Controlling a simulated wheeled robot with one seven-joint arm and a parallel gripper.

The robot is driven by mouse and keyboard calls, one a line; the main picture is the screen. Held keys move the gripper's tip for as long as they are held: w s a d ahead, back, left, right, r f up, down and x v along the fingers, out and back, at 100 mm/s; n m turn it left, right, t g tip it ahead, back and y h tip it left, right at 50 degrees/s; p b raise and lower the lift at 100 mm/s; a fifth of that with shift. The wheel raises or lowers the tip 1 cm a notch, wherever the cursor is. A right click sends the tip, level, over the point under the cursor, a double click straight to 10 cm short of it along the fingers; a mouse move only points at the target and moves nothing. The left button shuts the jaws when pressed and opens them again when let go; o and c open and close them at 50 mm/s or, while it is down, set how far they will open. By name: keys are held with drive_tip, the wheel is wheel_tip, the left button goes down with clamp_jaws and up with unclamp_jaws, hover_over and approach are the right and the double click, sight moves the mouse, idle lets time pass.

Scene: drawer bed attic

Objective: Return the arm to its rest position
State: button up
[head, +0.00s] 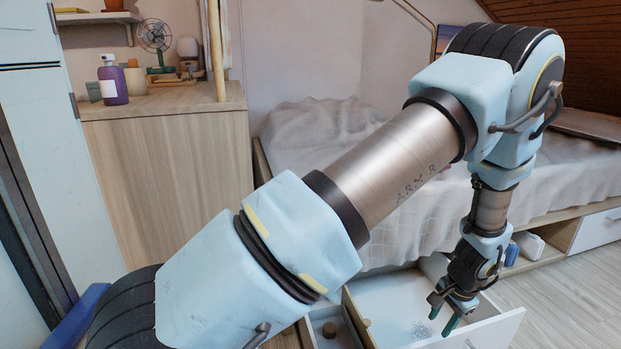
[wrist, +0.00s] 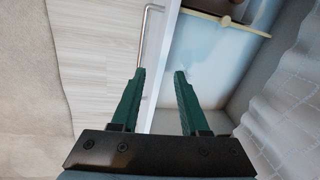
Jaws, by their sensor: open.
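My gripper (head: 443,316) hangs at the end of my bent arm, fingers pointing down, over the open drawer (head: 490,330) under the bed. In the wrist view its two green fingers (wrist: 158,72) are apart with nothing between them. Beyond the fingertips lie the drawer's front edge and its metal handle (wrist: 150,35). The light inside of the drawer is on the right of that view. My arm crosses the head view from lower left to upper right and hides part of the bed and drawer.
The bed (head: 310,140) with a rumpled pale cover stands behind my arm. A wooden cabinet (head: 170,170) at the left bears a purple bottle (head: 113,84) and a small fan (head: 155,38). A small brown round object (head: 330,330) is in the drawer. Wooden floor (head: 590,290) is clear at the right.

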drive_tip(key=w+a+r+n, duration=0.45)
drive_tip(key=a+r, duration=0.35)
drive_tip(key=a, duration=0.3)
drive_tip(key=w+a+r+n, duration=0.3)
drive_tip(key=w+a+r, duration=0.3)
drive_tip(key=a, duration=0.5)
drive_tip(key=s+a+r+n, duration=0.3)
drive_tip(key=s+a+r, duration=0.15)
drive_tip(key=a, duration=0.45)
drive_tip(key=s+a+r+n, duration=0.3)
drive_tip(key=s+a+r, duration=0.15)
drive_tip(key=a, duration=0.55)
wheel_tip(320, 180, up, 32)
drive_tip(key=p, duration=3.1)
drive_tip(key=shift+w+d+r+h+p, duration=0.2)
drive_tip(key=shift+d+h+p, duration=0.05)
drive_tip(key=shift+h+p, duration=0.1)
